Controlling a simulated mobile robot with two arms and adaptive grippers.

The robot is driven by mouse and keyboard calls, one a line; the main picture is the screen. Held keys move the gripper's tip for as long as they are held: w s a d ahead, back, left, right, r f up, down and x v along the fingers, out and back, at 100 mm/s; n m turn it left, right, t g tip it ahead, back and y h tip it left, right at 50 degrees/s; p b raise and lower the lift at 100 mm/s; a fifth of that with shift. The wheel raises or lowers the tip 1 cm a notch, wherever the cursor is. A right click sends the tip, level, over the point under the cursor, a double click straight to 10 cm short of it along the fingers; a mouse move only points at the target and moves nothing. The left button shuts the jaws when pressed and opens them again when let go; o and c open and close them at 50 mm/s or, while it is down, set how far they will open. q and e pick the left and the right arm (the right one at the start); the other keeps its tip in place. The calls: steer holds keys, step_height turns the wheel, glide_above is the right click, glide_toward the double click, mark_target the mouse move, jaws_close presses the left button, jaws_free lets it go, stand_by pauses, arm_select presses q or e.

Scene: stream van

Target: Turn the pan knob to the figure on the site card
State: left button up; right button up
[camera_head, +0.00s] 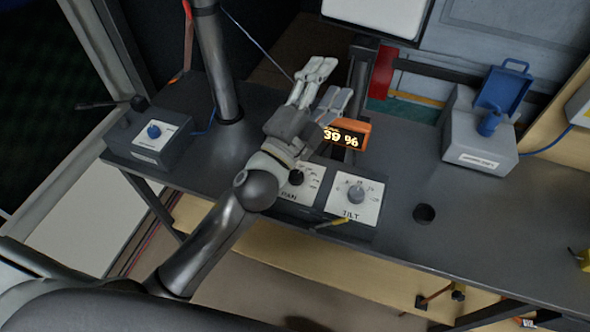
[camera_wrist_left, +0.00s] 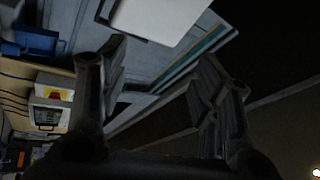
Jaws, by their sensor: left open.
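The pan knob (camera_head: 296,177) is a small dark knob on a white panel labelled PAN, partly covered by my left wrist in the head view. The tilt knob (camera_head: 356,194) is grey, on a white dial with figures beside it. An orange-framed display (camera_head: 346,136) behind them reads what looks like 39 %. My left gripper (camera_head: 326,82) is open and empty, above and beyond the pan panel, apart from the knob. In the left wrist view its two fingers (camera_wrist_left: 160,90) are spread with nothing between. I see no readable site card. My right gripper is not in view.
A grey box with a blue knob (camera_head: 153,131) stands at the left of the dark desk. A dark post (camera_head: 216,60) rises behind my left arm. A round hole (camera_head: 424,213) lies right of the tilt panel.

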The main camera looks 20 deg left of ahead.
arm_select(q)
steer(key=s+d+r+m+g+h, duration=0.2)
steer(key=d+r+m+g+h, duration=0.2)
steer(key=d+m+h, duration=0.6)
steer(key=s+d+f+m+g+h, duration=0.35)
steer(key=d+m+g, duration=0.25)
steer(key=m+g, duration=0.8)
steer(key=m+g+y, duration=0.4)
steer(key=m+y, duration=0.7)
steer(key=y, duration=0.9)
glide_toward(295, 174)
steer(key=f+p, duration=0.1)
steer(key=f, duration=0.2)
steer(key=f+p, duration=0.1)
steer(key=f, duration=0.2)
steer(key=s+f, duration=0.1)
steer(key=f, duration=0.2)
steer(key=shift+d+p, duration=0.15)
steer(key=shift+p, duration=0.25)
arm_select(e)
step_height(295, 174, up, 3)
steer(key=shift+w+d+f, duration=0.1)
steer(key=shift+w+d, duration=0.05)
arm_select(q)
steer(key=shift+c, duration=0.2)
